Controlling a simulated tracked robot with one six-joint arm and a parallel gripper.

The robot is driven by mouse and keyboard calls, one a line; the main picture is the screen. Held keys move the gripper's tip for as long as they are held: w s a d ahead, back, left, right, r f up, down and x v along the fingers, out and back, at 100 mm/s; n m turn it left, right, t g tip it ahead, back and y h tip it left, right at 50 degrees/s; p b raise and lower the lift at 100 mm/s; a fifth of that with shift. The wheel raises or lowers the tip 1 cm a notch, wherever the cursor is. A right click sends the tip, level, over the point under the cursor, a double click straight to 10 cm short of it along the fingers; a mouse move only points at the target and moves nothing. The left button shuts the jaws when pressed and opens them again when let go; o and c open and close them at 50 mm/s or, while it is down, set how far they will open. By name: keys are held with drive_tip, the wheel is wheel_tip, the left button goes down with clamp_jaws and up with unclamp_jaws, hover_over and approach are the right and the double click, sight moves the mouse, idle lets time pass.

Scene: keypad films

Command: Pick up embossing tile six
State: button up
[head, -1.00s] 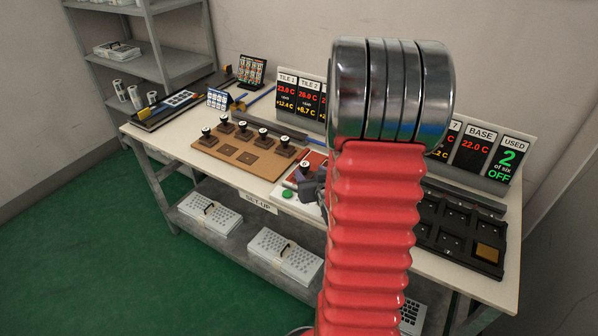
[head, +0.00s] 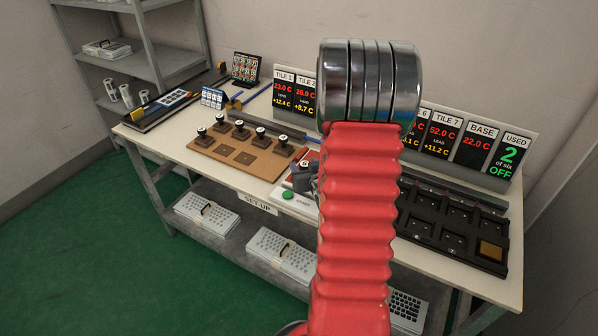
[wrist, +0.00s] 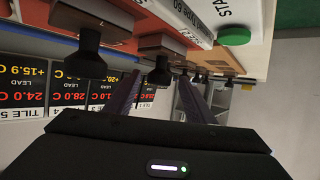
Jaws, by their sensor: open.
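In the head view a stamp-like tile with a white-topped knob (head: 304,163), its digit small but looking like a 6, stands at the red and white station by the green button. My gripper (head: 313,182) shows there as a grey part close to this knob, mostly hidden by my red arm. In the wrist view, which is upside down, my gripper (wrist: 158,92) is open. A brown-based tile with a black knob (wrist: 160,72) appears between its two fingers; I cannot tell whether they touch it. Another such tile (wrist: 89,50) is nearer at the left.
A brown board (head: 232,158) holds several knobbed tiles left of the station. The green button (head: 288,194) is close by. A black tray (head: 420,226) with an amber block (head: 491,250) lies right. Readout panels (head: 478,148) line the back. My arm hides the middle of the bench.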

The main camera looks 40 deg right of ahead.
sight(304, 164)
drive_tip(key=shift+w+d+f, duration=0.25)
drive_tip(key=shift+w+d, duration=0.1)
drive_tip(key=shift+w, duration=0.05)
drive_tip(key=shift+c, duration=0.7)
drive_tip(key=c, duration=1.1)
drive_tip(key=shift+r, duration=0.1)
drive_tip(key=shift+r, duration=4.95)
